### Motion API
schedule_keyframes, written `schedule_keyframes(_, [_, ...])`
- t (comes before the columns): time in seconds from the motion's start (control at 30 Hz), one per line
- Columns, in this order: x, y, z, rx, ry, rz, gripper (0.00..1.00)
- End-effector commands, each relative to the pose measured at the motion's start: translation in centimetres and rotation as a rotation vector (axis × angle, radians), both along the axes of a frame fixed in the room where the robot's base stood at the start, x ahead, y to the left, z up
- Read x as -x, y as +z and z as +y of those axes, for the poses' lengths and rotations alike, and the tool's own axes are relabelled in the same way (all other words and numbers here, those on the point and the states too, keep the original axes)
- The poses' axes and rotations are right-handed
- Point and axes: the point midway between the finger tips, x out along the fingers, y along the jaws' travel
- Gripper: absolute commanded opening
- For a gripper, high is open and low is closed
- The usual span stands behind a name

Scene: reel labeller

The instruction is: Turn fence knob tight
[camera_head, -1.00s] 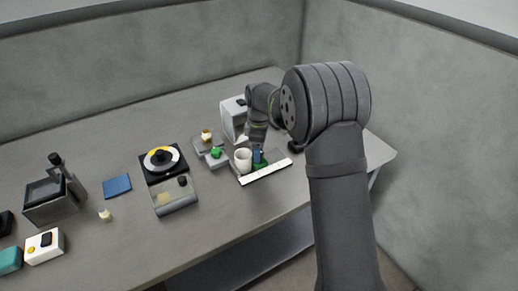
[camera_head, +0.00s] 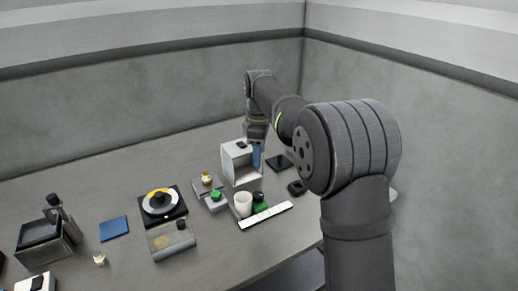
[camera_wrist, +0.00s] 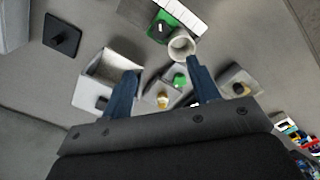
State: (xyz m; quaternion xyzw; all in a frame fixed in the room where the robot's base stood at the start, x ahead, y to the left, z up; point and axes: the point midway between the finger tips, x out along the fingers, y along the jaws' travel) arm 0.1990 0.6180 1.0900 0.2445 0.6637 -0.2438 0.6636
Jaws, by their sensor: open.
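A black knob (camera_head: 258,196) stands on a green base beside a long white strip (camera_head: 265,215); I cannot tell for certain that it is the fence knob. In the wrist view the black knob (camera_wrist: 159,29) and green base lie near the top, against the white strip (camera_wrist: 183,14). My gripper (camera_head: 257,157) is raised beside the open white box, behind and above the knob and apart from it. Its blue fingers (camera_wrist: 163,88) are spread wide with nothing between them in the wrist view.
A white cup (camera_head: 243,205) stands close left of the knob. Blocks with a green knob (camera_head: 215,195) and a brass knob (camera_head: 207,178) are further left. The white box (camera_head: 240,172) is behind. A reel unit (camera_head: 162,200) and a grey block (camera_head: 172,243) stand left.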

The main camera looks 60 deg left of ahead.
Motion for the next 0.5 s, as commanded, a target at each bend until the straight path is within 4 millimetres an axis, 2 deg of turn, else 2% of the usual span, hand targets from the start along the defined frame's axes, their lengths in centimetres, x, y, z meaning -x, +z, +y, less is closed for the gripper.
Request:
schedule_keyframes(0.13, [0.0, 0.92, 0.0, 0.0, 0.0, 0.0, 0.55])
schedule_keyframes(0.5, [0.01, 1.0, 0.0, 0.0, 0.017, 0.0, 0.55])
